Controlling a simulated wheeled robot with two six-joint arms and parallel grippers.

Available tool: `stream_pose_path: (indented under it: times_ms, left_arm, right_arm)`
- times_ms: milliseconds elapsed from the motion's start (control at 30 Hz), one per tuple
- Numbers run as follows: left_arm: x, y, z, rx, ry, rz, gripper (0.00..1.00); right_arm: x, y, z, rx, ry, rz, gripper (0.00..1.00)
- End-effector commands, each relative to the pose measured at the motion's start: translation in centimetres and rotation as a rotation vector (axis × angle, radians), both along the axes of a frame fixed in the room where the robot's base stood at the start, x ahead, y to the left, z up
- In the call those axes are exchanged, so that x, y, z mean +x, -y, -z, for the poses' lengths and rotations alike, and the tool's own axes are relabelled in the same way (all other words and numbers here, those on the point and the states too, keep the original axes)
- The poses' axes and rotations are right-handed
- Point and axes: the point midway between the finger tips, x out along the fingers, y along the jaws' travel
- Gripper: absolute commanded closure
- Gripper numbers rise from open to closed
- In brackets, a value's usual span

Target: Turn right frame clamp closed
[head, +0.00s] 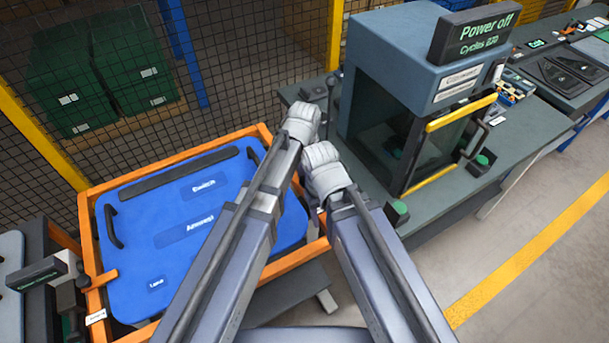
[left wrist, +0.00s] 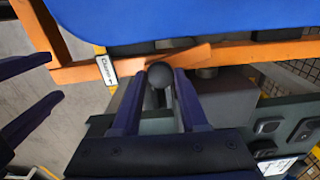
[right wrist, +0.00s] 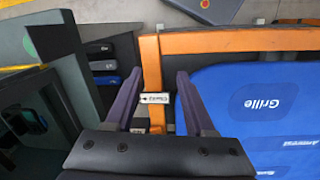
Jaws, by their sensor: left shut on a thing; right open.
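A blue panel (head: 180,230) lies in an orange frame (head: 88,215). In the left wrist view, the right clamp's dark ball knob (left wrist: 160,74) sits between the fingers of my left gripper (left wrist: 159,76), which is shut on it. An orange clamp lever (left wrist: 185,57) lies at a slight slant along the frame rail just beyond the knob. A white label with an arrow (left wrist: 108,71) is left of it. My right gripper (right wrist: 156,80) is open and empty, above the frame rail; the label, seemingly "Closed" (right wrist: 154,98), shows between its fingers. The head view hides both gripper tips and this clamp behind my wrists.
A press-like machine (head: 400,70) with a "Power off" display (head: 480,35) stands on a bench right of the frame. Another clamp (head: 100,280) is at the frame's left. A mesh fence (head: 230,60) stands behind. My two forearms are close together.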

Motion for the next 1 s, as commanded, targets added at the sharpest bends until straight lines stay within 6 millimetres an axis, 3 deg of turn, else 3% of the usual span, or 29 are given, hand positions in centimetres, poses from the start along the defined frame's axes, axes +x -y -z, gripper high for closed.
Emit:
stream_pose_path:
  times_ms: [1000]
  left_arm:
    - [0.00,-0.01,0.00,0.000,0.000,-0.959,1.00]
  right_arm:
    - [0.00,0.00,0.00,0.000,0.000,0.000,0.46]
